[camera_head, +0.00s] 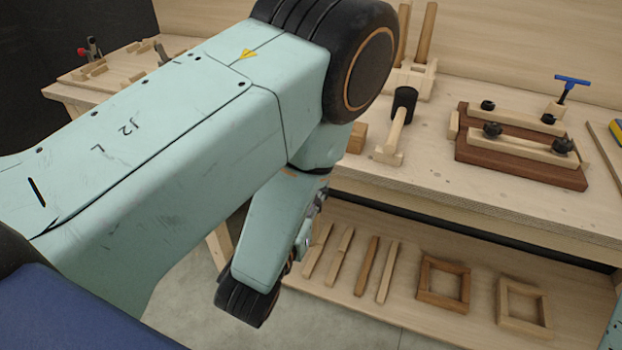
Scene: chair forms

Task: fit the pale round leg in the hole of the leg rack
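A pale wooden rack (424,84) stands at the back of the workbench, partly hidden behind my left arm. Two brown rods, one of them clearly visible (425,32), stand upright at it. No empty hole can be made out. Several sticks lie on the lower shelf, including a pale one (387,272) and a browner one (366,265). I cannot tell whether any of them is the pale round leg. My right gripper is out of view.
A black-headed mallet (398,122) and a brown clamping jig (520,163) with black knobs lie on the bench. Two square frames, brown (443,284) and pale (523,306), lie on the lower shelf. A side table (135,68) is at the back left.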

